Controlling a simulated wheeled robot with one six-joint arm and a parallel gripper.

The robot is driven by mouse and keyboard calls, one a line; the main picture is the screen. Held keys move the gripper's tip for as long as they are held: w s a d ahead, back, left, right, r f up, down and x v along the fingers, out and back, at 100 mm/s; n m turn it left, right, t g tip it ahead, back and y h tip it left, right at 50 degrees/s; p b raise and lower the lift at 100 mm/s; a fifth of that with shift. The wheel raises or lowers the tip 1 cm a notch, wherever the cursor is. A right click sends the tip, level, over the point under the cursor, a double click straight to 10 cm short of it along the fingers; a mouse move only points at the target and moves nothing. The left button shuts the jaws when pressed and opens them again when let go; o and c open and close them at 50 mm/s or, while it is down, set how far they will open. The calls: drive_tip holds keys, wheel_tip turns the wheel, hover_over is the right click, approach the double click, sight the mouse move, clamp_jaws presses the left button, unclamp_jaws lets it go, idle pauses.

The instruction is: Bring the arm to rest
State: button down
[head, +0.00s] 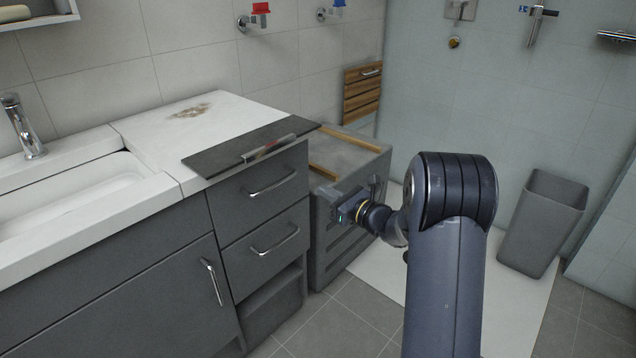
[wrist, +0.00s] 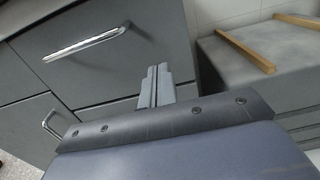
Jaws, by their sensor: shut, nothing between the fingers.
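My gripper (wrist: 157,86) is shut and empty in the wrist view, its two fingers pressed together in front of the grey drawer fronts. In the head view my arm reaches in from the lower right and bends left. The wrist end (head: 352,208) hangs in front of the grey slatted unit, to the right of the vanity's drawers. The fingertips are hard to make out in the head view. I cannot tell whether the fingers touch anything.
The grey vanity drawers (head: 265,210) have bar handles. A dark panel (head: 222,154) lies on the white counter (head: 150,128), overhanging its front. The grey slatted unit (head: 362,139) carries wooden strips. A grey bin (head: 541,225) stands at right. Tiled floor (head: 352,315) shows in front.

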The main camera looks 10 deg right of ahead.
sight(296, 177)
drive_tip(key=v, duration=0.5)
drive_tip(key=shift+s+d+p, duration=0.25)
drive_tip(key=shift+s+p, duration=0.05)
drive_tip(key=shift+p, duration=0.05)
drive_tip(key=b+x, duration=0.1)
drive_tip(key=x, duration=1.3)
drive_tip(key=shift+b, duration=0.4)
